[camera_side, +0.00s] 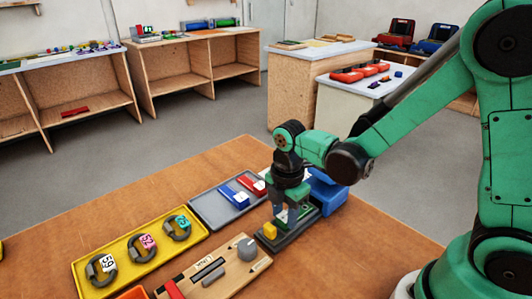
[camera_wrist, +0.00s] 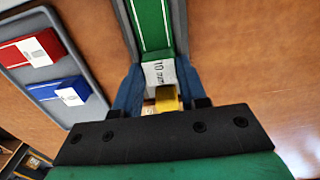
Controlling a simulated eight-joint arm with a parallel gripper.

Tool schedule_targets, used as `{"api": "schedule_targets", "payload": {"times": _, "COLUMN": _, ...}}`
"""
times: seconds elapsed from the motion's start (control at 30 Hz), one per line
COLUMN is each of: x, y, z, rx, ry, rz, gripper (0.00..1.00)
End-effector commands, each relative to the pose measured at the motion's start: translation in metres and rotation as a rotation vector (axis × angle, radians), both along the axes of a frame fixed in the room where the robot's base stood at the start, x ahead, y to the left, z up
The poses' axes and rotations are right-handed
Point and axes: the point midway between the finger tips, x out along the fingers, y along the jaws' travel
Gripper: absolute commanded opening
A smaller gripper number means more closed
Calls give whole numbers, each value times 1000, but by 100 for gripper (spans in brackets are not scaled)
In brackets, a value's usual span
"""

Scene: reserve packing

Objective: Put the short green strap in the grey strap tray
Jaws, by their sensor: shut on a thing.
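The green strap (camera_wrist: 152,25) with a white printed label (camera_wrist: 160,72) lies along a dark grey holder, with its labelled end between my fingers in the wrist view. My gripper (camera_wrist: 158,85) is shut on that end. In the side view my gripper (camera_side: 284,208) points down over the dark holder (camera_side: 292,237) and hides most of the strap. The grey strap tray (camera_side: 203,212) is just left of the holder and holds a blue strap (camera_side: 233,197) and a red strap (camera_side: 252,185). Both also show in the wrist view, blue (camera_wrist: 58,91) and red (camera_wrist: 35,48).
A yellow block (camera_side: 270,231) sits at the holder's near end. A blue bin (camera_side: 325,190) stands behind it. A yellow tray (camera_side: 82,267) with several labelled rings is at left. A wooden board (camera_side: 228,281) with a grey knob lies in front. Bare table is at right.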

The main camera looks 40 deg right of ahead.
Motion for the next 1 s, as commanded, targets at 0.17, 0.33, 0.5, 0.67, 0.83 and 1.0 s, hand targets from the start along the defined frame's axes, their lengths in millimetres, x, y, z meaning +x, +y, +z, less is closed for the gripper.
{"api": "schedule_targets", "payload": {"times": 0.17, "x": 0, "y": 0, "z": 0, "rx": 0, "ry": 0, "rz": 0, "gripper": 0}}
{"api": "schedule_targets", "payload": {"times": 0.33, "x": 0, "y": 0, "z": 7, "rx": 0, "ry": 0, "rz": 0, "gripper": 0}}
{"api": "schedule_targets", "payload": {"times": 0.5, "x": 0, "y": 0, "z": 22, "rx": 0, "ry": 0, "rz": 0, "gripper": 0}}
{"api": "schedule_targets", "payload": {"times": 0.67, "x": 0, "y": 0, "z": 36, "rx": 0, "ry": 0, "rz": 0, "gripper": 0}}
{"api": "schedule_targets", "payload": {"times": 0.83, "x": 0, "y": 0, "z": 51, "rx": 0, "ry": 0, "rz": 0, "gripper": 0}}
{"api": "schedule_targets", "payload": {"times": 1.0, "x": 0, "y": 0, "z": 59, "rx": 0, "ry": 0, "rz": 0, "gripper": 0}}
